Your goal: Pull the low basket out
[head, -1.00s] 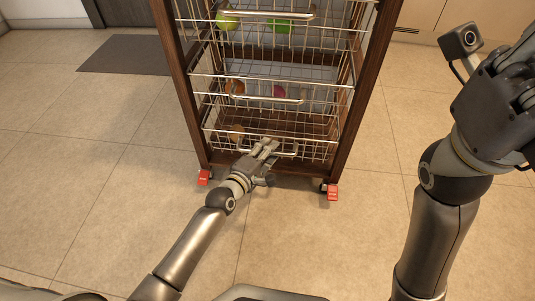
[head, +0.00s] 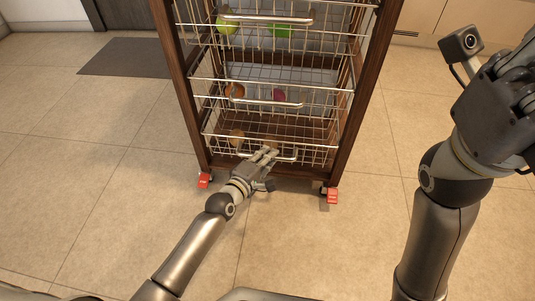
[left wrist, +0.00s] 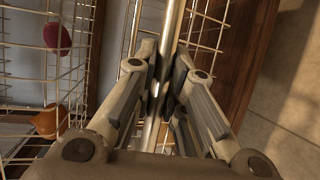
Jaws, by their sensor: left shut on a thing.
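The low basket (head: 321,152) is the bottom wire basket in a dark wooden cart, with a bar handle (head: 288,158) on its front. Brownish round items lie inside it. My left gripper (head: 265,154) reaches up from below and is shut on this handle. In the left wrist view the metal bar (left wrist: 172,25) runs between the fingers of my left gripper (left wrist: 160,70), with the basket wires behind. My right gripper (head: 510,85) is raised at the right edge, clear of the cart and partly cut off; its finger state is unclear.
The cart (head: 178,85) holds a middle basket (head: 215,85) and an upper basket (head: 340,35) with fruit. It stands on casters with red tabs (head: 332,196). A grey mat (head: 125,57) lies at the back left. The tiled floor in front is clear.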

